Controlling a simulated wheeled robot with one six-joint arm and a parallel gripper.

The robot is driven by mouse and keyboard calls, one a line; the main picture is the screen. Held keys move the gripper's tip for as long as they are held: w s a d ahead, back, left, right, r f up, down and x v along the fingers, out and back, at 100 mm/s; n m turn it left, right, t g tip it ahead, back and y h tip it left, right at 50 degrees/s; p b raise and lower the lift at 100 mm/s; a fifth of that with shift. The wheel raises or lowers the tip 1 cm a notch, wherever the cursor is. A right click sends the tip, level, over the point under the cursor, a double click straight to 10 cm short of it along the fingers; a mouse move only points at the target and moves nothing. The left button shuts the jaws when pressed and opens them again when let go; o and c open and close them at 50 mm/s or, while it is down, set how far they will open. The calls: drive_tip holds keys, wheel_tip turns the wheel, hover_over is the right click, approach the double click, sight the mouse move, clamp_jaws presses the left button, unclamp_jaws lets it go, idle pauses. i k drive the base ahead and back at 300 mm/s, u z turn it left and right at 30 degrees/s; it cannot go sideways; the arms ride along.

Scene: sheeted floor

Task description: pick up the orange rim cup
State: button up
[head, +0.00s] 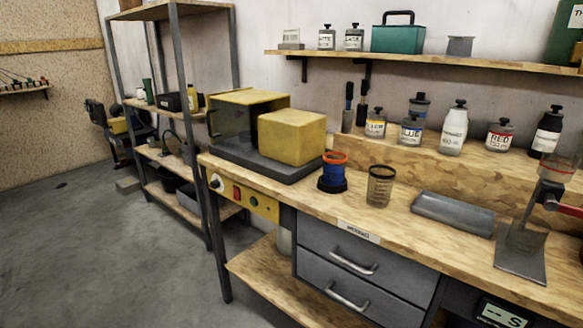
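The orange rim cup (334,158) stands upright on the wooden workbench, left of the middle of its top. Its rim is orange, and below it is a blue body with a dark, wider base (331,184). I cannot tell whether the base is part of the cup or a stand under it. My gripper is not in the head view.
A mesh-like brown cup (380,185) stands close to the right of the orange rim cup. A yellow boxy machine (292,136) is close behind left. A grey tray (452,213) lies farther right. Labelled bottles line the raised back ledge. The floor (90,240) at left is open.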

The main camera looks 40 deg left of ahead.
sight(334, 163)
drive_tip(key=u, duration=0.9)
drive_tip(key=i, duration=0.8)
drive_tip(key=u, duration=0.95)
